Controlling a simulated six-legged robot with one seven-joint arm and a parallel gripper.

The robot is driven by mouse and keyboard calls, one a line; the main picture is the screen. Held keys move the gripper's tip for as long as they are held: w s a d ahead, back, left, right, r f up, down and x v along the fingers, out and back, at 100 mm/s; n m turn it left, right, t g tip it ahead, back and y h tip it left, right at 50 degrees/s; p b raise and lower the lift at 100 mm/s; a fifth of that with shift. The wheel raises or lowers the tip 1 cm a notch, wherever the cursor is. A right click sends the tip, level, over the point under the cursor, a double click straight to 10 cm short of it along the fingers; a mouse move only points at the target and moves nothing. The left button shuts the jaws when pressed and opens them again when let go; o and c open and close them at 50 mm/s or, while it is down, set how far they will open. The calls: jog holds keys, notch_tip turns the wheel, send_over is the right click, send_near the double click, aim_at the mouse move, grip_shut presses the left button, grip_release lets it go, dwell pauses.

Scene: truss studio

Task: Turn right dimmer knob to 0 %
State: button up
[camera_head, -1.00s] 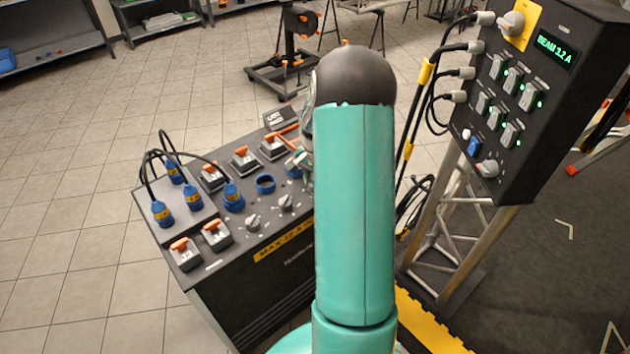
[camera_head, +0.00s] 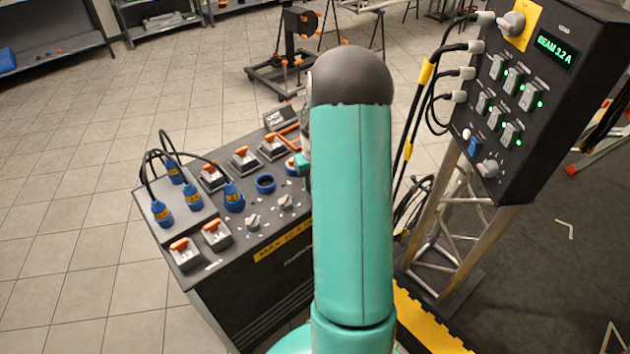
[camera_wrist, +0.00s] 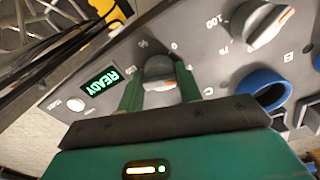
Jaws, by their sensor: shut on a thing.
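A second grey knob (camera_wrist: 262,24) with an orange pointer is at the upper right, beside a scale marked 100 and 75. In the head view my arm hides the gripper's fingertips and the held knob.
A lit READY display (camera_wrist: 101,81) and a white button (camera_wrist: 77,104) lie left of the held knob. A blue ring socket (camera_wrist: 262,88) is close on the right. The head view shows the console's blue plugs (camera_head: 162,212) and a tall switch box (camera_head: 545,100) at right.

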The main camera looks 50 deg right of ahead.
jog(key=n, duration=0.4)
jog(key=shift+n, duration=0.3)
jog(key=n, duration=0.4)
jog(key=shift+n, duration=0.4)
jog(key=o, duration=1)
jog(key=shift+r, duration=0.15)
notch_tip(320, 180, up, 14)
jog(key=shift+f, duration=0.2)
